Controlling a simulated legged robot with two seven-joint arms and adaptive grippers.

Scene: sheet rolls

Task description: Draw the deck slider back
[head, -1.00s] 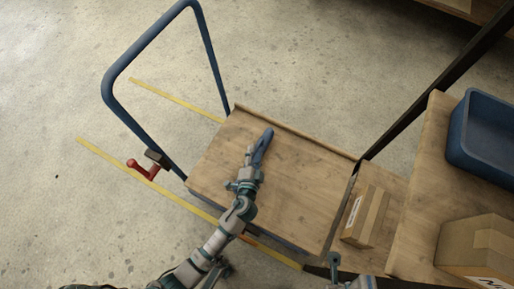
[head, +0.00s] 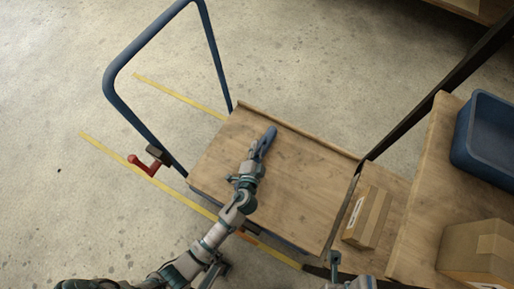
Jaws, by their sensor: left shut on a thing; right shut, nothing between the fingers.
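The flatbed cart's wooden deck (head: 297,185) lies in the middle of the head view, with a blue push handle frame (head: 130,127) at its left end. A blue elongated piece (head: 267,138), which looks like the deck slider, is on the deck's far half. My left gripper (head: 256,153) reaches over the deck and is shut on this blue piece; the fingers partly hide it. My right gripper (head: 335,263) is at the bottom edge, shut and empty, near the cart's right corner.
A red lever (head: 140,166) sits at the handle's base. Yellow floor lines (head: 176,96) run beside the cart. At right, a cardboard box (head: 366,217) stands on a lower wooden shelf; a blue bin (head: 487,140) and another box (head: 478,250) stand on a higher one. Floor at left is clear.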

